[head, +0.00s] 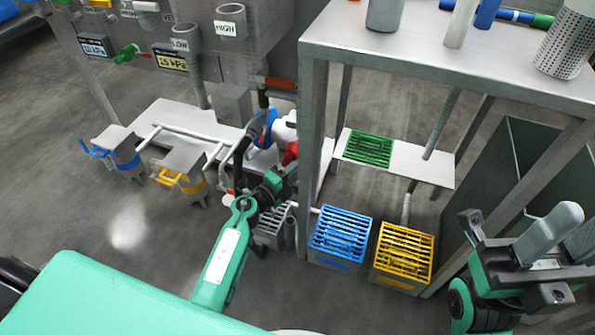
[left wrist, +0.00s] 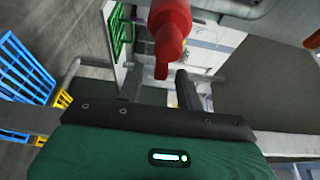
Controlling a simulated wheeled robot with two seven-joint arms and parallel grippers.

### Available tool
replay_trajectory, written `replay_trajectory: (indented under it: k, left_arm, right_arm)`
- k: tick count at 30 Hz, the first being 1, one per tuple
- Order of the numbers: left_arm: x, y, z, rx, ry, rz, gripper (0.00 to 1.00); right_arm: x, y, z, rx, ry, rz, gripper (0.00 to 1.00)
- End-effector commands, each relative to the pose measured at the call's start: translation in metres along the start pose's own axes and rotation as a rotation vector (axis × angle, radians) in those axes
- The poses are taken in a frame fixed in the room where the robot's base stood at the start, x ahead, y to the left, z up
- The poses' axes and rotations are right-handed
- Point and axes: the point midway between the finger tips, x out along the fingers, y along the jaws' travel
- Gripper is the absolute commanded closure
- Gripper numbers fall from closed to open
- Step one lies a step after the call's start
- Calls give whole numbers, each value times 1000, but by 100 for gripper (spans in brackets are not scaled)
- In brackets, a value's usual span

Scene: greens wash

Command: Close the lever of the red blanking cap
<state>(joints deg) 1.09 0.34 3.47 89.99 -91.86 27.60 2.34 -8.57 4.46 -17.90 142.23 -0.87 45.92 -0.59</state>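A red part (left wrist: 169,22), which looks like the red blanking cap with its lever, shows at the top of the left wrist view. Its narrow end points down toward the gap between the fingers of my left gripper (left wrist: 160,84). The fingers are apart, and I see nothing clamped between them; whether one touches the red part I cannot tell. In the head view, a red part (head: 290,152) shows beyond my left gripper (head: 284,176), partly hidden by the arm and frame post. My right gripper (head: 553,238) is at the lower right, away from the pipework; its finger gap is unclear.
A grey bench (head: 450,52) with a post stands right of my left gripper. Blue (head: 340,235) and yellow (head: 403,252) crates stand on the floor, and a green grate (head: 369,148) lies on the low shelf. Blue-handled (head: 124,158) and yellow-handled (head: 187,181) fittings are at left.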

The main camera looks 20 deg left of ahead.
Motion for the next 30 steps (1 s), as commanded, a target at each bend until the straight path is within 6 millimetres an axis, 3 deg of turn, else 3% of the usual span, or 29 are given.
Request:
replay_trajectory:
  k: [12, 18, 30]
  left_arm:
    - [8, 0, 0, 0, 0, 0, 64]
    - [8, 0, 0, 0, 0, 0, 100]
    - [4, 0, 8, 4, 110, 4, 100]
  right_arm:
    - [2, 0, -2, 0, 10, -1, 64]
    - [2, 0, -2, 1, 10, -1, 64]
    - [4, 0, -2, 1, 9, -1, 64]
